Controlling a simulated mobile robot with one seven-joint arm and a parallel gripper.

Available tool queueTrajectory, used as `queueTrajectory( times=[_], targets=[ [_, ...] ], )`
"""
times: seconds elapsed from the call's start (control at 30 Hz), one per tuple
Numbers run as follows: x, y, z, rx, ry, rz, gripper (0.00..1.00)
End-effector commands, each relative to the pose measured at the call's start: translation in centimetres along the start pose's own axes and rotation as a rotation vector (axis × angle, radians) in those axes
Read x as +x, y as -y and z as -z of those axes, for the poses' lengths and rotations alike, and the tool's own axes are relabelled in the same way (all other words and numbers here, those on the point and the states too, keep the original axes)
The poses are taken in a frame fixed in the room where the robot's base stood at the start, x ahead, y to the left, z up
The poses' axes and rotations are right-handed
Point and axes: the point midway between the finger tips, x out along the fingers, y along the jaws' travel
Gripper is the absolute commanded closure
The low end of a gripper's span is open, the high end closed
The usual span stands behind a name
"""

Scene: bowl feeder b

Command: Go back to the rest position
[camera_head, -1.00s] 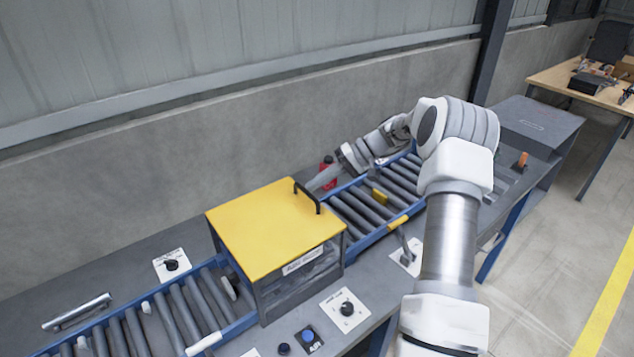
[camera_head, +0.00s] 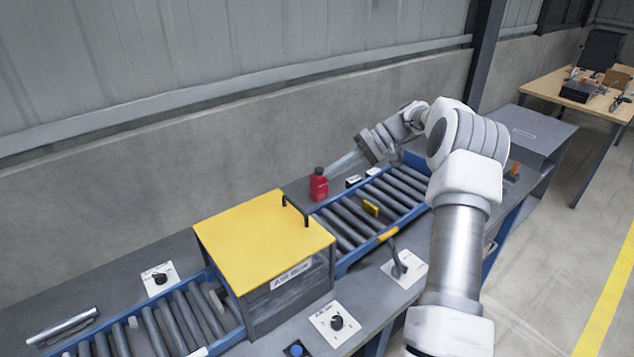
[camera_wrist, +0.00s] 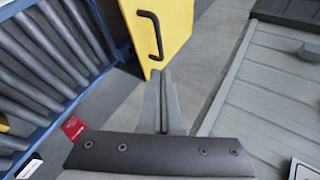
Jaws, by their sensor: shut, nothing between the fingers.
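My gripper (camera_head: 343,163) is raised above the far side of the roller conveyor, with its fingers pointing left toward the yellow-lidded box. In the wrist view my gripper (camera_wrist: 163,92) has its two fingers together with nothing between them. The yellow lid (camera_head: 262,240) of the box lies closed, with a black handle (camera_head: 297,209) at its right edge. The lid also shows in the wrist view (camera_wrist: 172,22), beyond the fingertips. The fingers appear apart from the box.
A red bottle (camera_head: 319,187) stands behind the conveyor (camera_head: 345,222), just below my fingers. A yellow block (camera_head: 371,208) lies on the rollers. A lever (camera_head: 398,264) and a knob (camera_head: 337,322) are on the front edge. A grey cabinet (camera_head: 520,135) stands at right.

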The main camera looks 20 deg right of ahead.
Motion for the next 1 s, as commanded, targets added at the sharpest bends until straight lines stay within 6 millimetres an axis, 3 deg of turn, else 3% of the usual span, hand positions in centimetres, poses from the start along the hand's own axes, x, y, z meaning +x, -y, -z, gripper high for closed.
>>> queueTrajectory(
  times=[0.2,0.53,0.77,1.0],
  targets=[
    [-2.1,-0.8,0.2,0.001,-0.001,-0.001,1.0],
    [-2.4,-0.1,0.0,-0.002,0.007,-0.016,1.0],
    [-0.7,5.8,-1.7,-0.014,0.052,-0.158,1.0],
    [1.2,12.6,-5.8,-0.035,0.07,-0.353,1.0]
  ],
)
